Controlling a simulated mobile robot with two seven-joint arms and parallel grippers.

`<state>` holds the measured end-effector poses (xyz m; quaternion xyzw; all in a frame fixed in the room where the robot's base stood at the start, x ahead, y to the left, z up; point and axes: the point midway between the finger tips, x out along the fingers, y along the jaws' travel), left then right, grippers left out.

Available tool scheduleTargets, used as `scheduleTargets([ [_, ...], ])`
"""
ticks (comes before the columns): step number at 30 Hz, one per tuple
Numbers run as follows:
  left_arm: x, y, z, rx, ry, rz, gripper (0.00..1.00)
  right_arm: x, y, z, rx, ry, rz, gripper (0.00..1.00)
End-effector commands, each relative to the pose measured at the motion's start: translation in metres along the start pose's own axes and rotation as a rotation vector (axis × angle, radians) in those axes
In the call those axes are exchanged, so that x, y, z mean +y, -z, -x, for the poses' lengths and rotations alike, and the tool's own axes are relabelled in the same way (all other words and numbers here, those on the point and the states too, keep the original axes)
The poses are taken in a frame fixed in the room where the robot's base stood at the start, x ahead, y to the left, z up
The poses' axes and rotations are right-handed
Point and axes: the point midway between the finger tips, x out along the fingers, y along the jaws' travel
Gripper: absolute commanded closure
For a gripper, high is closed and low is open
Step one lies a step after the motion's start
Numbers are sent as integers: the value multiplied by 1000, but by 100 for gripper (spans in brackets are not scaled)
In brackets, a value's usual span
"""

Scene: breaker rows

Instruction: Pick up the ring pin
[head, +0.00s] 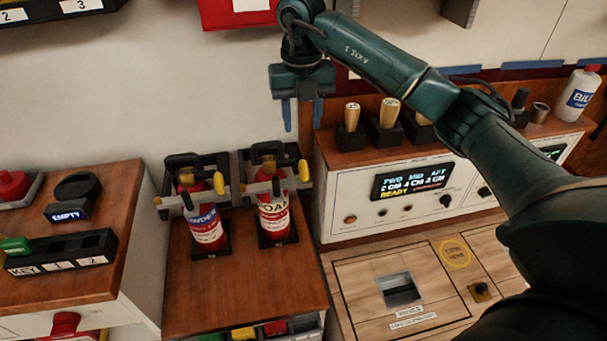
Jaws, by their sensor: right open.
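I cannot make out a ring pin for certain. Two red extinguishers stand upright in black holders on a wooden top. The left extinguisher (207,230) has a label that reads like "POWDER". The right extinguisher (273,217) has a label that reads like "FOAM". Both have black and metal heads with yellow parts, and small details there are too blurred to tell. My right gripper (302,114) hangs above and slightly right of the right extinguisher, fingers down, open and empty. My left gripper is out of view.
A white console with a display (413,180) stands at the right, with wooden-handled tools (389,112) and a white bottle (577,95) on top. At the left is a wooden-topped cabinet with a key rack (62,251). A red box (238,12) is on the wall.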

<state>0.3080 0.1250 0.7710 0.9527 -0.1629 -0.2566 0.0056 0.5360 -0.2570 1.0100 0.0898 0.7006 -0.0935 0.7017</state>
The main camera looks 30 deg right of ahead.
Motion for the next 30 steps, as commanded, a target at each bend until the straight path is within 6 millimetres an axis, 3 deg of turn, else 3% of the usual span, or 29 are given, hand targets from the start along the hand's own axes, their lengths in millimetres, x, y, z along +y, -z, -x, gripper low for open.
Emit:
scheduleTargets([
  [9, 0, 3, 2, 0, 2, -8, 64, 1, 2, -58, 5, -2, 4, 59],
  [17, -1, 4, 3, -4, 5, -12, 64, 1, 4, -78, 5, -2, 6, 59],
  [24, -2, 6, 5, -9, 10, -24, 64, 1, 8, -113, 5, -4, 6, 59],
  [30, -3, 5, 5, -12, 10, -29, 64, 2, 8, -122, 2, -5, 7, 59],
])
